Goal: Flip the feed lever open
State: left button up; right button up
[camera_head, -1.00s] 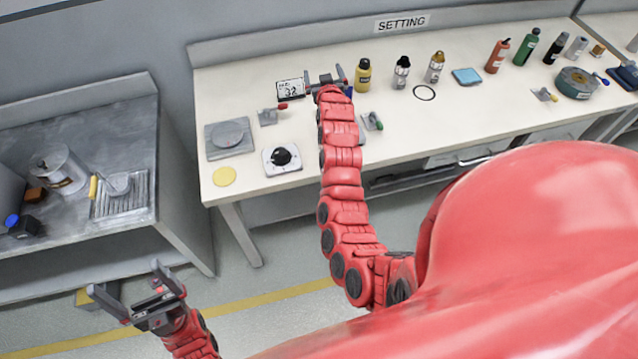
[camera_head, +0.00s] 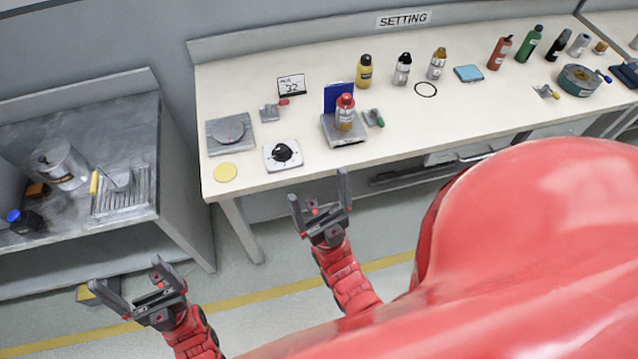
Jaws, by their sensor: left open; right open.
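Two small grey lever units stand on the white bench: one with a red-tipped handle (camera_head: 270,112) left of centre, one with a green-tipped handle (camera_head: 372,118) further right. I cannot tell from the picture which is the feed lever. Between them, a red-capped bottle (camera_head: 345,113) with a yellowish body stands on a grey stand (camera_head: 343,138) with a blue back panel. My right gripper (camera_head: 317,185) is open and empty, in front of the bench edge, apart from everything. My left gripper (camera_head: 124,273) is open and empty, lower left, over the floor.
Several bottles line the back. A grey side bench (camera_head: 95,110) stands left.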

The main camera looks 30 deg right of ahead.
aim_at(373, 114)
jog(key=z, duration=1.3)
jog(key=i+l+z, duration=0.3)
jog(key=i+l, duration=0.05)
jog(key=i, duration=0.1)
